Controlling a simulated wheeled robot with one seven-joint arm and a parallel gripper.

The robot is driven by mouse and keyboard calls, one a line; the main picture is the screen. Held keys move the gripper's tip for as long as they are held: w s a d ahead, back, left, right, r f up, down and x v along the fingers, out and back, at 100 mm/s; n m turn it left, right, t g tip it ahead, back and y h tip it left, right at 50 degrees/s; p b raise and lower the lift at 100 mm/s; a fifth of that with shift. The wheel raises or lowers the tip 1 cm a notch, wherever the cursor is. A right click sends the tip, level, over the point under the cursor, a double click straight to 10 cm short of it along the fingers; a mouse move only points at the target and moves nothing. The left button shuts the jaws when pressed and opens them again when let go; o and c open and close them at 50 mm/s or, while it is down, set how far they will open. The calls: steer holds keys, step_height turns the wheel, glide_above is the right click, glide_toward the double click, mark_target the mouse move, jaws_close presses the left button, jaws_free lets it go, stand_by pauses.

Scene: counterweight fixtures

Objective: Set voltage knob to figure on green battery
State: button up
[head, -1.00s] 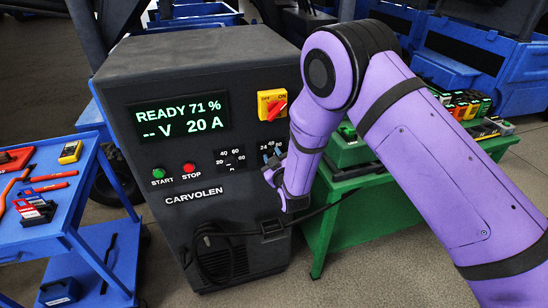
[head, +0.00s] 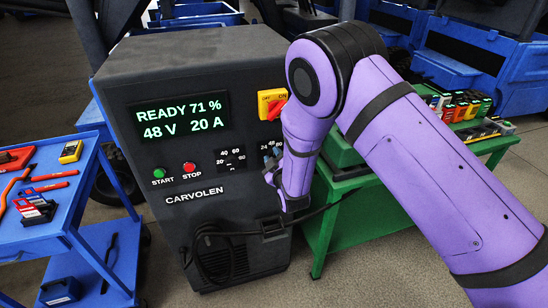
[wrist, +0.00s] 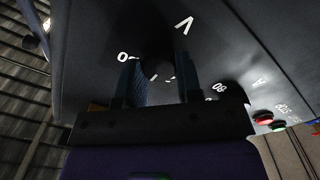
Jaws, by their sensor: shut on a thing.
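The dark charger cabinet (head: 130,75) stands in the middle of the head view, its display (head: 180,118) reading READY 71 %, 48 V, 20 A. The voltage knob (wrist: 160,52) is a dark round shape in the wrist view, with a white V near it. My gripper (wrist: 161,78) is shut on it, one finger on each side. In the head view my wrist largely hides this knob; 24 and 48 show above it. Small coloured batteries stand on the green table at the right; a green one (head: 474,107) is among them, its figure too small to read.
A second knob (head: 232,160), marked 20, 40, 60, 80, sits left of my gripper. START (head: 158,174) and STOP (head: 189,168) buttons and a red-yellow switch (head: 272,104) are close by. A blue tool cart (head: 85,210) stands left. A black cable hangs below.

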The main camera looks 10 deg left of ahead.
steer(key=o, duration=0.9)
steer(key=shift+o, duration=0.2)
steer(key=v, duration=1)
steer(key=shift+s+d, duration=0.2)
steer(key=shift+s, duration=0.15)
